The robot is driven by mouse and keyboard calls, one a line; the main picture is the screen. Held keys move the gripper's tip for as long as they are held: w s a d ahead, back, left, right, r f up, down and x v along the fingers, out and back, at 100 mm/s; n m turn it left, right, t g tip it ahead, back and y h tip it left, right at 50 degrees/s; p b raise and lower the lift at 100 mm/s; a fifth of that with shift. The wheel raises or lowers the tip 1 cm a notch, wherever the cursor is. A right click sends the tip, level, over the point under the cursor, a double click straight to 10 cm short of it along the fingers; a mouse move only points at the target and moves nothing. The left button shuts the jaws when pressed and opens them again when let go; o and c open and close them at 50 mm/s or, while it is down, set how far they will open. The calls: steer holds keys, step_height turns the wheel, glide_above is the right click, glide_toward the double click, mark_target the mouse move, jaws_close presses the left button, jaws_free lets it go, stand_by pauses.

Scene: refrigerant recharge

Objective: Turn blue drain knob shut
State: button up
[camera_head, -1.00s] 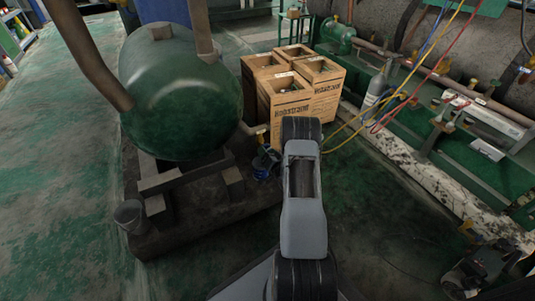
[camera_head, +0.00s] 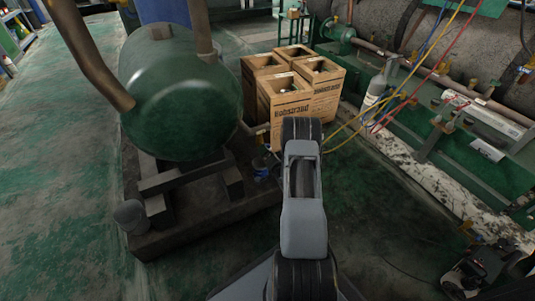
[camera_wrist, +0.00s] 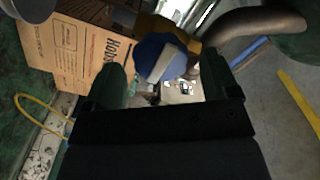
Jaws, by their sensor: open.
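The blue drain knob (camera_wrist: 160,57) shows in the wrist view, round, with a pale bar across its face. It is on a yellowish-brown valve body (camera_wrist: 155,24) by a curved dark pipe (camera_wrist: 258,22). My gripper (camera_wrist: 165,68) is open, one dark green finger on each side of the knob. The knob lies in line with the gap between the fingertips; I cannot tell whether either finger touches it. In the head view a small blue patch (camera_head: 262,172) shows low beside the green tank (camera_head: 180,95); my arm hides most of the gripper there.
Wooden crates (camera_head: 300,100) stand just behind the valve area; a printed crate side (camera_wrist: 75,48) shows in the wrist view. A grey cylinder (camera_head: 376,90) with yellow, blue and red hoses stands right of them. Open floor (camera_head: 65,160) lies left of the tank.

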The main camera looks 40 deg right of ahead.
steer(key=s+p, duration=0.1)
steer(key=s, duration=0.5)
steer(key=shift+s+a, duration=0.35)
steer(key=shift+a, duration=0.1)
